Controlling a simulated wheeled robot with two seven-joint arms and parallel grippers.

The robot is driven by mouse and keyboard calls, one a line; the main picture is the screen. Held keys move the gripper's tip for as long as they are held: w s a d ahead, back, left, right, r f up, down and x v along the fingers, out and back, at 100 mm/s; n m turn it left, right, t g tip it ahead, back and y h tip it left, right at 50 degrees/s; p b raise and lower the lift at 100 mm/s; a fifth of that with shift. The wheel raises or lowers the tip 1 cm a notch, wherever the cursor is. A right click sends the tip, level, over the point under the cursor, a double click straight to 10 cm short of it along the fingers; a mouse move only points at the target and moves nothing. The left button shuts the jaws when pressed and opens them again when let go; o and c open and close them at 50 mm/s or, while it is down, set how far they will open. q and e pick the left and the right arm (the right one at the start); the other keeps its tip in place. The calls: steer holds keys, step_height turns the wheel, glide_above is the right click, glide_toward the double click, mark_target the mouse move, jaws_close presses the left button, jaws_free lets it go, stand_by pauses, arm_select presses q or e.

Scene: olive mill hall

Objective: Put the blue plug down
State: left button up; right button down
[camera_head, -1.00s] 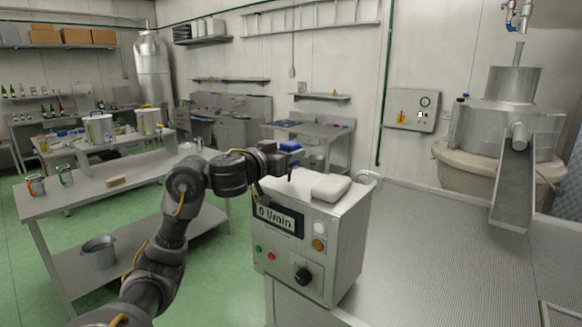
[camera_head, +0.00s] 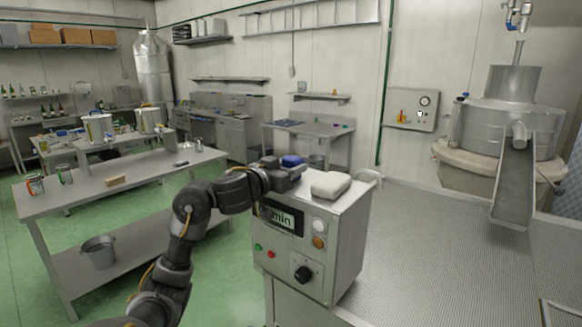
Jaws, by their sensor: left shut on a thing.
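The blue plug (camera_head: 291,160) shows as a small blue block at the end of my left arm. My left gripper (camera_head: 297,170) is shut on it, and the fingers partly hide its lower part. Both are low over the back left part of the top of a grey control box (camera_head: 343,227). I cannot tell whether the plug touches the top. My right gripper is not in view.
A pale rounded block (camera_head: 330,184) lies on the box top, just right of my left gripper. The box stands at the left end of a ribbed metal surface (camera_head: 440,250), which is mostly clear. A steel table (camera_head: 140,176) stands at left.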

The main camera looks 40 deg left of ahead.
arm_select(q)
steer(key=o, duration=1.3)
steer(key=shift+r, duration=0.25)
steer(key=shift+r+p, duration=0.45)
steer(key=shift+r, duration=0.1)
steer(key=s, duration=1.2)
steer(key=shift+d+f+b, duration=0.15)
steer(key=shift+f+b, duration=0.1)
steer(key=shift+b, duration=0.05)
